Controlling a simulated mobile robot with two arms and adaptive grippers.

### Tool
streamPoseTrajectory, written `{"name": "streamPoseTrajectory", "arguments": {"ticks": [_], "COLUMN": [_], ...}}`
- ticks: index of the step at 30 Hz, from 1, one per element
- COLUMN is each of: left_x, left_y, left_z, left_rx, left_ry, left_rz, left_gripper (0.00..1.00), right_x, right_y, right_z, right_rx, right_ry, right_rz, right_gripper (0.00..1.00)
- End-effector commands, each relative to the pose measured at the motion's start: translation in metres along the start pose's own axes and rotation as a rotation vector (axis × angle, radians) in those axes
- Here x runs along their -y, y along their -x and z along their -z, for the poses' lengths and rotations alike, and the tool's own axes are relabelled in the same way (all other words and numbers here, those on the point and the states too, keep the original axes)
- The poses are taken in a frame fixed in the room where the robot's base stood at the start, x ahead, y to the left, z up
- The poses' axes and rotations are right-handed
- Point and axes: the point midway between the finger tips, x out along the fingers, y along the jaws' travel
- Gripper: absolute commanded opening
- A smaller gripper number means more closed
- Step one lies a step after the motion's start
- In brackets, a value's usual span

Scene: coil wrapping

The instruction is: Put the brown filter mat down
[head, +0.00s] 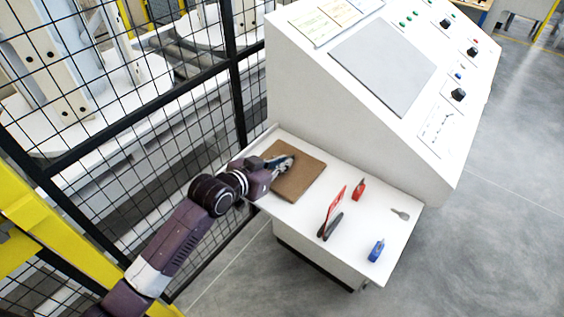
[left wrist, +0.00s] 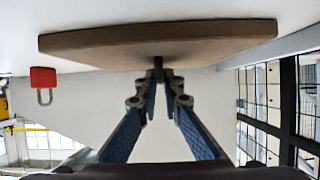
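The brown filter mat (head: 302,180) lies flat at the back left of the white shelf (head: 341,263), as far as the head view shows. I cannot tell whether it touches the shelf or hangs slightly above it. My left gripper (head: 287,162) reaches over its upper left part. In the left wrist view the mat (left wrist: 100,47) spans the top, and the fingers (left wrist: 158,74) come together on a small dark piece at its middle. The fingers look shut on the mat there. My right gripper is in neither view.
A red padlock (head: 358,189), a red and black item (head: 333,213), a blue padlock (head: 376,250) and a small grey item (head: 400,214) lie on the shelf. The sloped white console (head: 440,165) rises behind. Black mesh fencing (head: 135,125) stands on the left.

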Motion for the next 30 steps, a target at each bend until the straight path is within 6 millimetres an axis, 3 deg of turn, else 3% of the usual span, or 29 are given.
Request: {"name": "streamPoseTrajectory", "arguments": {"ticks": [4,16,20,30], "left_x": [0.0,0.001,0.001,0.001], "left_y": [0.0,0.006,0.021,0.081], "left_z": [0.0,0.001,0.001,0.0], "left_rx": [0.001,0.001,0.001,0.002], "left_ry": [0.0,0.0,0.0,-0.001], "left_rz": [0.0,0.001,0.001,0.001], "left_gripper": [0.23,0.23,0.23,0.23], "right_x": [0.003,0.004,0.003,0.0], "right_y": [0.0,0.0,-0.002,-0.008], "right_z": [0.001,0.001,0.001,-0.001], "right_rx": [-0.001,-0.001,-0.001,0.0], "right_ry": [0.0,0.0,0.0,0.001], "right_rz": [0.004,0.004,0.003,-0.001], "right_gripper": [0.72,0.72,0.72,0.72]}}
